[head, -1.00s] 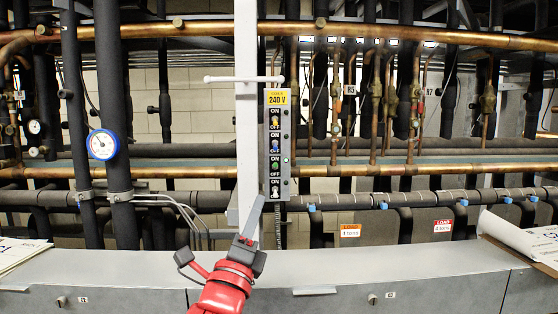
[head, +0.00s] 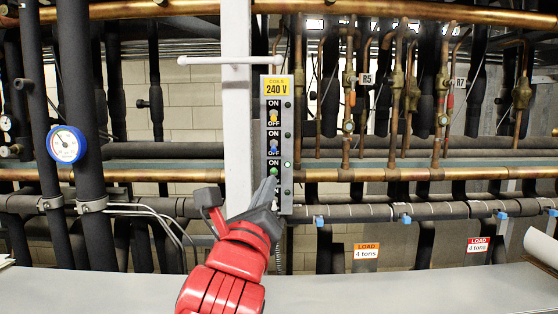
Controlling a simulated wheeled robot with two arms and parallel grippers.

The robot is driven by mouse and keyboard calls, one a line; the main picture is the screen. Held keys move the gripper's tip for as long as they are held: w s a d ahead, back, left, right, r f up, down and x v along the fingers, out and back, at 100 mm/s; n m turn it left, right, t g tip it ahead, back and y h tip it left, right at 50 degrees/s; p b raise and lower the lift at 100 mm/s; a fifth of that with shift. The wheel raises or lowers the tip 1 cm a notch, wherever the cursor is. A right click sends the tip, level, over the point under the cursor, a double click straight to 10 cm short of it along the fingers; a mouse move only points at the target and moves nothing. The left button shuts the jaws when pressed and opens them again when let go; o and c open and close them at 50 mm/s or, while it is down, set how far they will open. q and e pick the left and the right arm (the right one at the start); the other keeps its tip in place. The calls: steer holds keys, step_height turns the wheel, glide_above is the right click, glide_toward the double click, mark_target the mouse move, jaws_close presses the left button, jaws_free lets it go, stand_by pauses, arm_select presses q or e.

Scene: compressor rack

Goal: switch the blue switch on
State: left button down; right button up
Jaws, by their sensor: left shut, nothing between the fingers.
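A grey switch panel (head: 286,128) with a yellow "240 V" label hangs on a pale upright post. It carries a column of toggles marked ON above and OFF below. The blue switch (head: 273,146) is second from the top, under the yellow switch (head: 273,116) and above the green switch (head: 273,173). Whether the blue lever points up or down is too small to tell. My left gripper (head: 269,186) is shut and empty, its tips over the panel's lower part, just below the green switch and under the blue one. It hides the lowest switch. My right gripper is not in view.
A pale horizontal bar (head: 226,60) crosses the post above the panel's left side. A dial gauge (head: 66,145) on dark pipes stands at left. Copper and black pipes run behind and to the right. A grey ledge (head: 400,290) lies in front.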

mark_target(274, 148)
arm_select(q)
steer(key=p+x, duration=0.2)
steer(key=x, duration=0.8)
steer(key=shift+w, duration=0.15)
